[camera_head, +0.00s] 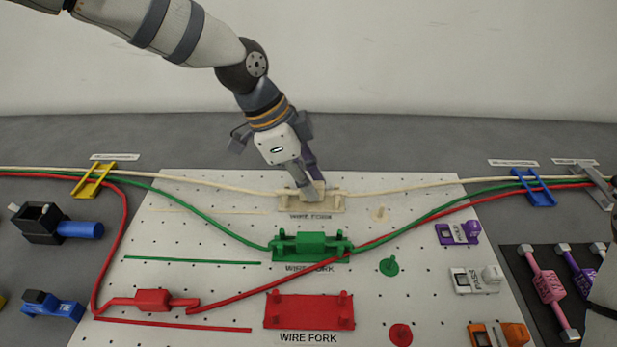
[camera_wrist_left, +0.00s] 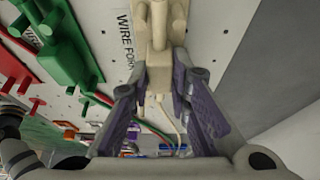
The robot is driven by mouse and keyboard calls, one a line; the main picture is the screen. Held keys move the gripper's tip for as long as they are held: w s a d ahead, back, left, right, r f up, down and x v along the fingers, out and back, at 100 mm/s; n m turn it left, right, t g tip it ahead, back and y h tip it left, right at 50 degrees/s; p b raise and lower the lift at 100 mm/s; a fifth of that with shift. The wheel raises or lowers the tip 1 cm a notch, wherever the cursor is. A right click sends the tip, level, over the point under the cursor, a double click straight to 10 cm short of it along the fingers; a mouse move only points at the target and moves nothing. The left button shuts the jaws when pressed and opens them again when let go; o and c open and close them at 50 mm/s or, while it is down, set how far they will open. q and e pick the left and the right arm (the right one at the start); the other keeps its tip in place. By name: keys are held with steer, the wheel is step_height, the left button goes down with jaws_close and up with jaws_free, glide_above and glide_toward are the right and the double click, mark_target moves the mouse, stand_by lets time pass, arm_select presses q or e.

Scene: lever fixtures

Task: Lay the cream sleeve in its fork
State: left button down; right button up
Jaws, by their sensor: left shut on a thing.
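The cream fork (camera_head: 330,205) stands at the back middle of the white pegboard, above its WIRE FORK label. My left gripper (camera_head: 312,190) reaches down to this fork from above and is shut on the cream sleeve (camera_wrist_left: 158,75), which shows between the purple-grey fingers in the left wrist view. In the head view the fingers hide most of the sleeve, so I cannot tell whether it is fully seated. The cream wire (camera_head: 400,187) runs out to both sides of the fork. My right gripper is not in view.
The green sleeve (camera_head: 310,244) lies at the green fork. The red sleeve (camera_head: 150,300) lies on the board's left, apart from the empty red fork (camera_head: 310,312). Yellow (camera_head: 93,181) and blue (camera_head: 533,187) wire guides flank the board. Several lever fixtures stand at both sides.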

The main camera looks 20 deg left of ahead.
arm_select(q)
steer(key=shift+f, duration=0.35)
steer(key=c, duration=0.9)
jaws_free()
steer(key=shift+c, duration=0.2)
steer(key=shift+r+p, duration=0.5)
steer(key=shift+r, duration=3.05)
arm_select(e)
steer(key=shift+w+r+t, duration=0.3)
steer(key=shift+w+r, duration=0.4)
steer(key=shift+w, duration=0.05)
